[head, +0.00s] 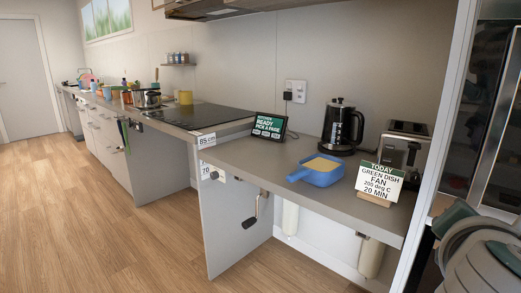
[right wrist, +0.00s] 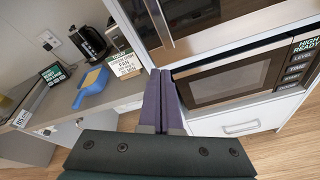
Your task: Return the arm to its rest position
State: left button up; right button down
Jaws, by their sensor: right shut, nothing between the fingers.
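My right gripper (right wrist: 160,76) shows in the right wrist view with its two long purple fingers pressed together. Nothing is between them. They point toward the gap between the counter and the microwave, and I see no contact with anything. In the head view part of my right arm (head: 482,258) is folded at the lower right edge, and its fingers are not visible there. My left arm and gripper are not in view.
A crank (head: 252,212) hangs under the height-marked counter (head: 235,152). On it are a blue dish (head: 318,172), kettle (head: 342,128), toaster (head: 405,145) and signs (head: 380,181). A microwave (right wrist: 235,82) stands right of the fingers. The wooden floor (head: 100,225) is clear.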

jog(key=s+a+m+g+y+p, duration=0.4)
jog(key=s+a+m+y, duration=0.1)
jog(key=s+m, duration=0.6)
jog(key=s+a+m+g+y+p, duration=0.3)
jog(key=s+a+m+y+p, duration=0.15)
jog(key=s+m, duration=0.6)
pick_arm(q)
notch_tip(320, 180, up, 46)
jog(key=p, duration=3.6)
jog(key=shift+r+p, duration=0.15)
jog(key=shift+p, duration=0.25)
pick_arm(e)
notch_tip(320, 180, up, 38)
jog(key=s+n, duration=0.1)
jog(key=s, duration=0.1)
jog(key=shift+a+f+y, duration=0.2)
jog(key=shift+a+y, duration=0.15)
jog(key=shift+a, duration=0.1)
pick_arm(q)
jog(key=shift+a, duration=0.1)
pick_arm(e)
jog(key=shift+n, duration=0.25)
